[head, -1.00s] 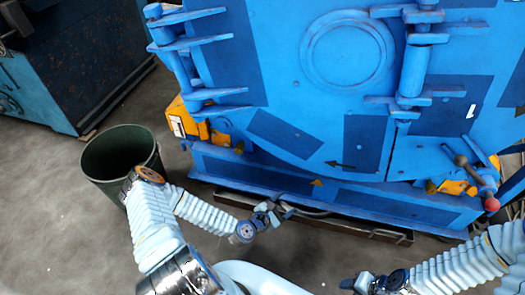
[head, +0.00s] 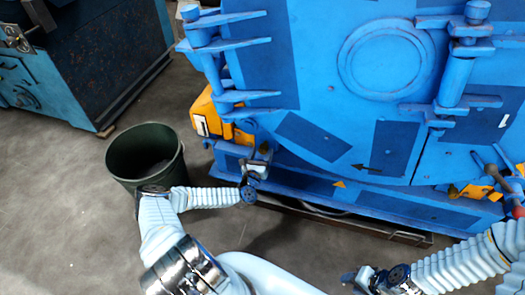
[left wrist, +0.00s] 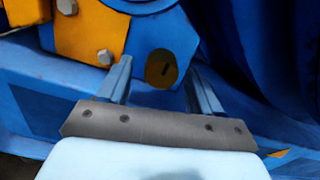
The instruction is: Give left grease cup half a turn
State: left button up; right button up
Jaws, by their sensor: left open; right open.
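In the head view my left gripper (head: 262,155) is at the lower left corner of the blue machine; the cup is too small to make out there. My right gripper (head: 352,278) is open and empty, low over the floor, away from the machine.
The blue machine (head: 330,130) with its round door fills the upper right. A yellow bracket (left wrist: 100,30) with bolts is close to the left of the cup. A dark green bin (head: 145,155) stands beside my left arm. Open floor lies in front.

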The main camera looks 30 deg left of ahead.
pick_arm(q)
jog(key=shift+x, duration=0.8)
jog(key=shift+d, duration=0.1)
